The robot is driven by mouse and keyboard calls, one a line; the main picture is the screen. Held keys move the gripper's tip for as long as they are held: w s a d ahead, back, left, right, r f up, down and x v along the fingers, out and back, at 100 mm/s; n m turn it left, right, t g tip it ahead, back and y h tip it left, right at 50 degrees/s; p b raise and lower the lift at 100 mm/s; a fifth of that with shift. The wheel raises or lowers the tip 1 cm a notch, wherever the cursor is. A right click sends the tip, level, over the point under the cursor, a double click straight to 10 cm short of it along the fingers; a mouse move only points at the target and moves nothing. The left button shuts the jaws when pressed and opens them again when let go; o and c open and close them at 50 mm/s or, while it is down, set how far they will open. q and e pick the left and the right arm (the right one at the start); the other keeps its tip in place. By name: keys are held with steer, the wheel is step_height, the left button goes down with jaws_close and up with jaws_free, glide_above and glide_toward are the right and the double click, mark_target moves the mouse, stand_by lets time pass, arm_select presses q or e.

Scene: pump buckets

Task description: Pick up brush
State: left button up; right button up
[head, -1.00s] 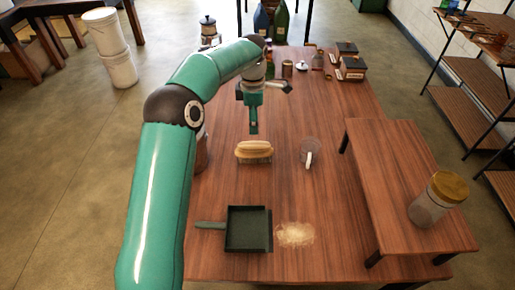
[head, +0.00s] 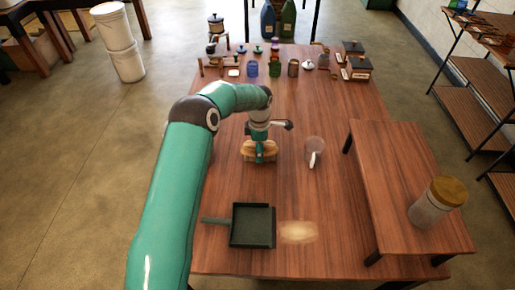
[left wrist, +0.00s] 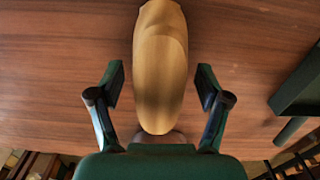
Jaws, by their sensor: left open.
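The brush (head: 247,156) has a tan wooden back and lies on the table left of centre in the head view. My left gripper (head: 260,158) is over it and hides part of it. In the left wrist view the brush (left wrist: 160,70) stands lengthwise between the two open fingers of my left gripper (left wrist: 160,90). A gap shows on each side of it, so the fingers do not touch it. My right gripper is not in view.
A dark dustpan (head: 252,226) and a pale powder pile (head: 298,231) lie nearer on the table (head: 215,255). A clear mug (head: 315,152) stands right of the brush. A low wooden stand (head: 400,185) holds a lidded jar (head: 437,202). Several small containers line the back.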

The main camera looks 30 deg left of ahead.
arm_select(q)
steer(key=shift+f, duration=0.3)
steer(key=c, duration=1.3)
steer(key=shift+r, duration=0.15)
steer(key=shift+r, duration=0.4)
step_height(320, 180, up, 11)
steer(key=shift+w+b, duration=0.1)
steer(key=shift+b, duration=0.9)
step_height(320, 180, up, 8)
steer(key=shift+r+p, duration=0.1)
steer(key=shift+p, duration=0.2)
